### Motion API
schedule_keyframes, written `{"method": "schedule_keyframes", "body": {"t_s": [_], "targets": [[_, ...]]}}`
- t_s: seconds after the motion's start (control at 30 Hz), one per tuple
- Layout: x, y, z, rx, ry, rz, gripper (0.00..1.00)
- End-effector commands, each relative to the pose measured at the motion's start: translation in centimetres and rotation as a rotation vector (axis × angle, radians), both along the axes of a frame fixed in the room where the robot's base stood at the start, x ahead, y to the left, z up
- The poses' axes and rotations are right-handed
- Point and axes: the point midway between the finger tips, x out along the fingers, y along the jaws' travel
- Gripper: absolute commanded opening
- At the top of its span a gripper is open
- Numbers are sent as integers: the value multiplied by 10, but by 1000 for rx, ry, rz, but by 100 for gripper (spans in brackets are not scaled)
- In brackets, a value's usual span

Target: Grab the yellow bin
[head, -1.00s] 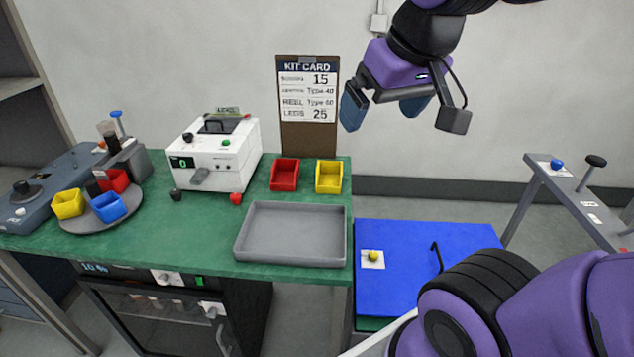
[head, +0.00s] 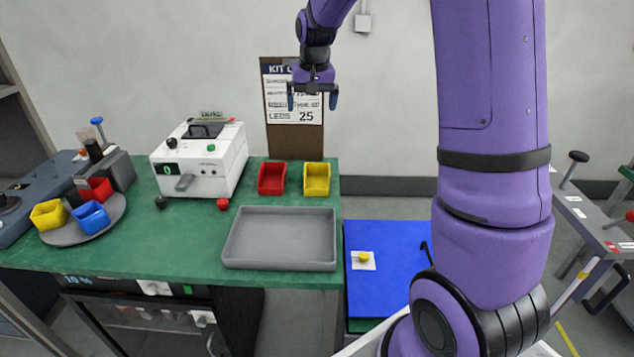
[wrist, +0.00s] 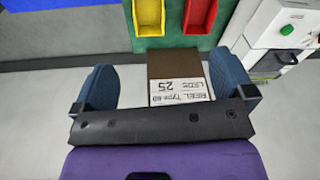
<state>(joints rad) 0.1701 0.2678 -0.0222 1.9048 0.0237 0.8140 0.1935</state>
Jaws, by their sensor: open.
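A yellow bin (head: 316,180) stands upright at the back right of the green table, just right of a red bin. It also shows at the top of the wrist view (wrist: 149,18). A second yellow bin (head: 49,215) sits on the grey round tray at the left. My gripper (head: 312,101) points down in front of the kit card, above the back edge of the table and higher than the first yellow bin. Its blue fingers are apart with nothing between them, as the wrist view also shows (wrist: 164,85).
The red bin (head: 272,179) is close beside the yellow bin. A grey tray (head: 280,262) lies in front of both. The kit card (head: 279,128) stands behind them. A white machine (head: 199,158) is to the left.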

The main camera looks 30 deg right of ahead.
Motion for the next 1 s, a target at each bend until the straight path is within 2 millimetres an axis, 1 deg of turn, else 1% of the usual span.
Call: {"method": "schedule_keyframes", "body": {"t_s": [0.03,0.17,0.2,0.27,0.3,0.4,0.5,0.6,0.87,1.0], "targets": [[15,-9,-19,4,20,-19,100],[46,-29,-64,13,57,-66,100],[54,-35,-79,16,68,-80,100],[66,-44,-102,19,84,-101,100],[73,-50,-117,21,94,-115,100],[87,-64,-152,26,116,-145,100],[96,-74,-180,29,133,-167,100],[101,-81,-199,32,146,-184,100],[105,-85,-223,34,153,-196,100],[104,-85,-242,33,156,-195,100]]}}
